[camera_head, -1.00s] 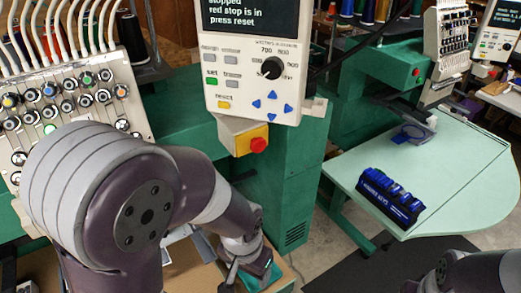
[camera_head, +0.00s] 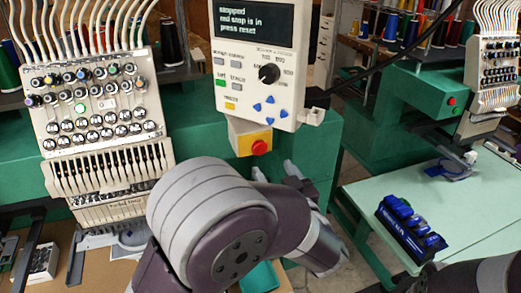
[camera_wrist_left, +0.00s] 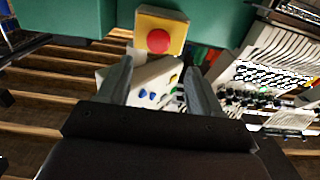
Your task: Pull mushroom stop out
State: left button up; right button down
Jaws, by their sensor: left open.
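The red mushroom stop (camera_head: 260,147) sits on a yellow plate on the box under the control panel (camera_head: 262,60). The panel's screen reads "stopped", "red stop is in", "press reset". My left gripper (camera_head: 275,172) is just below and a little right of the stop, its two fingers apart and empty. In the left wrist view, the stop (camera_wrist_left: 158,40) shows beyond the fingertips, between the lines of the two open fingers, and nothing touches it. My right gripper is not in view; only part of my right arm shows at the lower right.
The embroidery head (camera_head: 95,110) with thread knobs stands at the left. A pale green table (camera_head: 455,205) with a blue rack (camera_head: 410,228) is at the right. The green machine body lies behind my left gripper. A black cable runs right of the panel.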

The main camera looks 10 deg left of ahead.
aim_at(261, 149)
pick_arm(q)
jog(key=p+x, duration=0.2)
jog(key=x, duration=0.5)
jog(key=shift+w+d+r, duration=0.1)
jog(key=shift+w, duration=0.15)
jog(key=shift+w+a, duration=0.4)
jog(key=shift+d, duration=0.1)
jog(key=shift+c, duration=0.6)
grip_shut()
jog(key=shift+s+d+f, duration=0.2)
jog(key=shift+s+d, duration=0.05)
jog(key=shift+s, duration=0.15)
jog(key=shift+o, duration=0.6)
grip_release()
jog(key=shift+s+d+r, duration=0.1)
jog(key=shift+s, duration=0.05)
